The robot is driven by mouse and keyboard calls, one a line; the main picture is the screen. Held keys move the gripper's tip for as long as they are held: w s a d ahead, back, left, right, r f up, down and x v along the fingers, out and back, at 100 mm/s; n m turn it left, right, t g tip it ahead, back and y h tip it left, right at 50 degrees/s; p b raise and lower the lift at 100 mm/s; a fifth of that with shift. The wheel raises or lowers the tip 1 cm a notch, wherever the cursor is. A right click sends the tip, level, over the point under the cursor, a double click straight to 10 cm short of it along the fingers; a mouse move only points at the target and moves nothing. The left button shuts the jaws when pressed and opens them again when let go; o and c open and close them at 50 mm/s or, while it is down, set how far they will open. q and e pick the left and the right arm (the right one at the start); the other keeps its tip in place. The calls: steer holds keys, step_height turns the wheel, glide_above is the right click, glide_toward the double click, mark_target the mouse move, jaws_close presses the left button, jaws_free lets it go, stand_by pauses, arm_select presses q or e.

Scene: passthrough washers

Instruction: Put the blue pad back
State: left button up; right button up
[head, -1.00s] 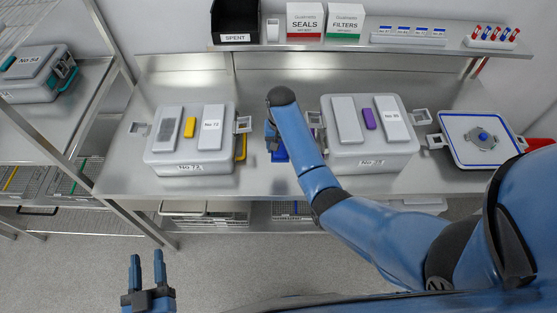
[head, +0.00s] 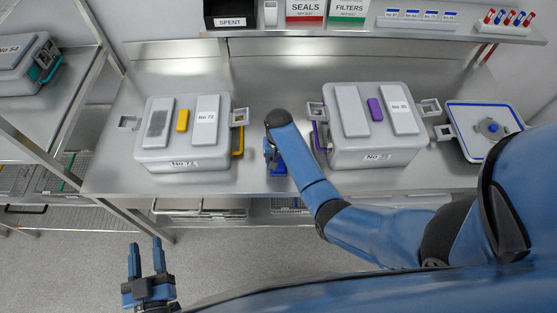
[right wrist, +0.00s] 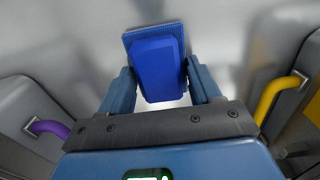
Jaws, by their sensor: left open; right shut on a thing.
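The blue pad (right wrist: 157,68) is held between the two fingers of my right gripper (right wrist: 163,85). In the head view, the right gripper (head: 271,150) is over the bench between the two grey boxes, with part of the pad (head: 279,167) showing below it. I cannot tell whether the pad touches the bench. A flat grey piece with a blue rim (head: 450,130) lies at the right of the bench, with a blue-centred round fitting on it. My left gripper (head: 146,262) is open and empty, low at the left, in front of the bench.
Box No 72 (head: 184,160) with yellow parts stands left of the right gripper, and a box with purple parts (head: 373,150) stands to its right. Their side latches narrow the gap. A shelf (head: 350,32) with a SPENT bin (head: 230,14) runs above the bench's back.

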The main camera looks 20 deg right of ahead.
steer(key=shift+w+f, duration=0.1)
steer(key=shift+f, duration=0.15)
steer(key=shift+s+r, duration=0.2)
steer(key=shift+s, duration=0.2)
steer(key=o, duration=0.6)
steer(key=shift+f, duration=0.15)
steer(key=shift+c, duration=0.2)
steer(key=o, duration=0.5)
steer(key=shift+w, duration=0.25)
steer(key=shift+c, duration=0.2)
